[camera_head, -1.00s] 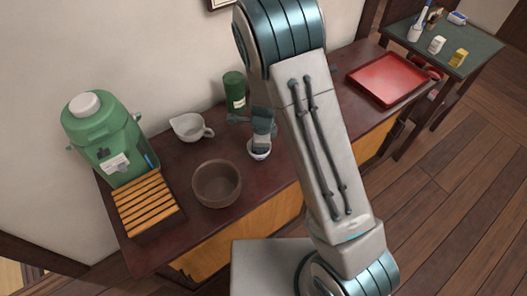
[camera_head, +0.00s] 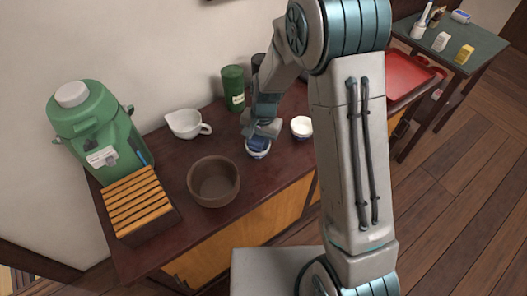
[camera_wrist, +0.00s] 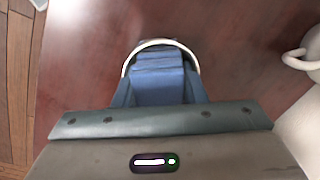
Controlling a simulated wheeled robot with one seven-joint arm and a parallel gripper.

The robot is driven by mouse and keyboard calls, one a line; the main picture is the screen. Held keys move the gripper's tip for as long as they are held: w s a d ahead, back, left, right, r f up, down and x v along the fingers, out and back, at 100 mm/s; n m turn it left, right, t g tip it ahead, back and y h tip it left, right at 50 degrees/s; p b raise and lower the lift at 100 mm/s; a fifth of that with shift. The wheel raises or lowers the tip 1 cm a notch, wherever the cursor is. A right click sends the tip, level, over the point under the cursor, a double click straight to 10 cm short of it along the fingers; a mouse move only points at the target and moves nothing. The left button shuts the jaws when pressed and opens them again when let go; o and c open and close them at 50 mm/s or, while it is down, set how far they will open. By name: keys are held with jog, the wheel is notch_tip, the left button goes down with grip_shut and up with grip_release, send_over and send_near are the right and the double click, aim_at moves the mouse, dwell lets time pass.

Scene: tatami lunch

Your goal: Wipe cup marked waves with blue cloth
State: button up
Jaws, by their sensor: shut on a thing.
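My gripper (camera_head: 262,130) points down at the middle of the dark table, shut on a folded blue cloth (camera_head: 258,143). The cloth is at the mouth of a small white cup with blue markings (camera_head: 258,154). In the wrist view the blue cloth (camera_wrist: 158,75) covers most of the opening, and the cup's white rim (camera_wrist: 126,66) curves around its far end. Whether the markings are waves is too small to tell. A second small white cup (camera_head: 301,127) stands just to the right, close to my arm.
A brown bowl (camera_head: 213,184), white pitcher (camera_head: 184,124) and green canister (camera_head: 233,88) stand around the cup. A green dispenser (camera_head: 98,130) and slatted wooden box (camera_head: 140,205) are at left. A red tray (camera_head: 405,75) lies at right, partly behind my arm.

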dwell(0.3)
jog(key=m, duration=0.2)
jog(key=shift+r+m+p, duration=0.1)
jog(key=shift+m+p, duration=0.3)
jog(key=m+p, duration=0.2)
jog(key=m, duration=0.2)
jog(key=shift+d+r+t, duration=0.1)
jog(key=shift+t, duration=0.3)
jog(key=m+p, duration=0.3)
jog(key=m, duration=0.2)
jog(key=shift+d+h, duration=0.1)
jog(key=shift+h, duration=0.2)
jog(key=shift+w+f+m+t+p, duration=0.15)
jog(key=shift+m+p, duration=0.15)
jog(key=shift+m, duration=0.2)
jog(key=shift+f+m+t+p, duration=0.15)
jog(key=shift+m+p, duration=0.1)
jog(key=shift+m, duration=0.25)
